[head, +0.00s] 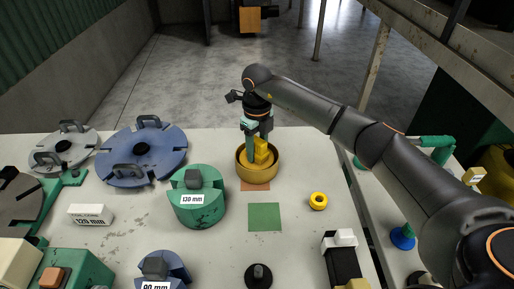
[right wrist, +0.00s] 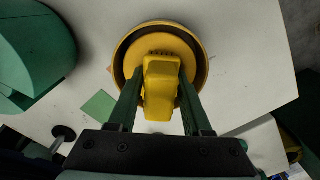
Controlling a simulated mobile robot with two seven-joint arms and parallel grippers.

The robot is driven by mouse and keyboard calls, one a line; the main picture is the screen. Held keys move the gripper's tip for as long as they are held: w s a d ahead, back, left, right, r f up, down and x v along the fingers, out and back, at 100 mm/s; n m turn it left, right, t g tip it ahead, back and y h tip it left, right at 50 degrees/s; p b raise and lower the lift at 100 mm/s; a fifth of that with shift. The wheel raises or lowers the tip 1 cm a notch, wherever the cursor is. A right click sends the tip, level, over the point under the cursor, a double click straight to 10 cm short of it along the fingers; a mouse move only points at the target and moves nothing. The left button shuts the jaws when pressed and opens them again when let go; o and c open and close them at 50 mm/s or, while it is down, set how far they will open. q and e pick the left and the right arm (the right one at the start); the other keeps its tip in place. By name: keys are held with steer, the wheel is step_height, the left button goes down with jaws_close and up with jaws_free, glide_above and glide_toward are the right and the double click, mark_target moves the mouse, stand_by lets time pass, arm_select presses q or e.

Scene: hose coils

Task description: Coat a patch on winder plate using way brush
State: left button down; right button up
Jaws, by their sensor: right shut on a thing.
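My right gripper (head: 257,138) points down over a round yellow pot (head: 257,173) at the table's back edge. It is shut on a yellow block-shaped thing (head: 262,152), which looks like the way brush. In the right wrist view the brush (right wrist: 160,85) sits between both fingers, over the pot's dark inside (right wrist: 126,62). Its lower end is hidden, so I cannot tell whether it touches the pot's bottom. A blue slotted disc with handles (head: 120,160), perhaps the winder plate, lies at the left. A flat green square (head: 265,217) lies in front of the pot. My left gripper is not in view.
A green drum marked 130 mm (head: 198,208) stands left of the green square. A yellow ring (head: 318,201) and a black knob (head: 258,274) stand nearby. A flat orange square (head: 256,187) shows under the pot. A grey disc (head: 62,150) lies far left.

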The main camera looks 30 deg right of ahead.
mark_target(257, 140)
stand_by(0.3)
steer(key=shift+r+p, duration=2.6)
steer(key=shift+r, duration=0.9)
steer(key=shift+f, duration=0.1)
